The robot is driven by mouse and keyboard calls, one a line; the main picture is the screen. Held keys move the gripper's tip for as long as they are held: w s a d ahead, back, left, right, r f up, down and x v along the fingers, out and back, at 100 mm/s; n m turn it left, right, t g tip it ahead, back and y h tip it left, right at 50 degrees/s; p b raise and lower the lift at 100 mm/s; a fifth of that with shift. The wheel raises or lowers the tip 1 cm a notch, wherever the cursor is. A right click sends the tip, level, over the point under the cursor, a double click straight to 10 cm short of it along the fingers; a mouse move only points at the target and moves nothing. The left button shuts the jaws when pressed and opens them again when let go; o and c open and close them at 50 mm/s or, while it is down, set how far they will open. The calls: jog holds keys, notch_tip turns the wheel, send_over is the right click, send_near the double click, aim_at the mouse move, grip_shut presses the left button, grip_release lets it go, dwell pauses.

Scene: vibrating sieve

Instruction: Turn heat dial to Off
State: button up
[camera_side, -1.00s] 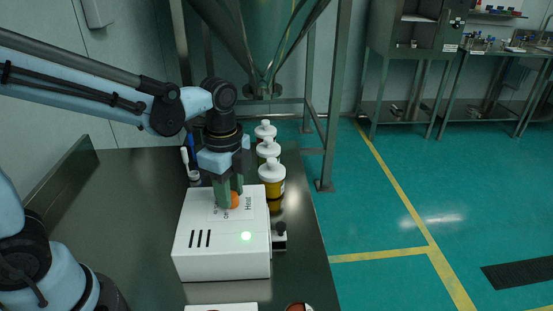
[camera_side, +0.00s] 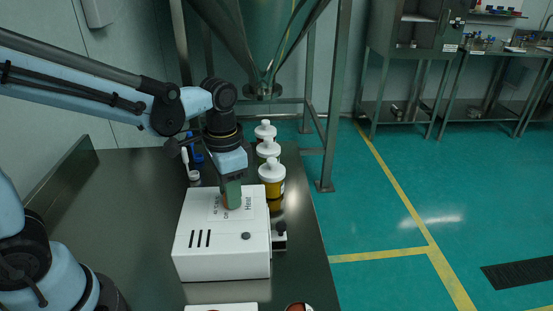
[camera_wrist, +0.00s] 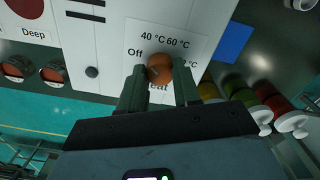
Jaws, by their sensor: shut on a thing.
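The white heater box (camera_side: 221,263) stands on the dark bench. Its orange heat dial (camera_wrist: 160,65) sits on a white label (camera_wrist: 196,47) reading "Off", "40 °C", "60 °C" and a partly covered "Heat". "Off" is at the dial's left in the wrist view. My gripper (camera_wrist: 160,72) is shut on the dial, one green finger on each side. In the side view my gripper (camera_side: 232,206) points down at the box top and its fingers hide the dial. The exact pointer direction is unclear. The small round indicator (camera_side: 246,236) on the box is dark.
Several bottles with white caps stand behind the box, including a yellow one (camera_side: 272,180). A second white box (camera_side: 222,307) is at the front edge. The bench left of the heater is clear.

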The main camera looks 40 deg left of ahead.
jog(key=shift+n, duration=2.2)
jog(key=o, duration=1.1)
jog(key=shift+c, duration=0.2)
notch_tip(320, 180, up, 12)
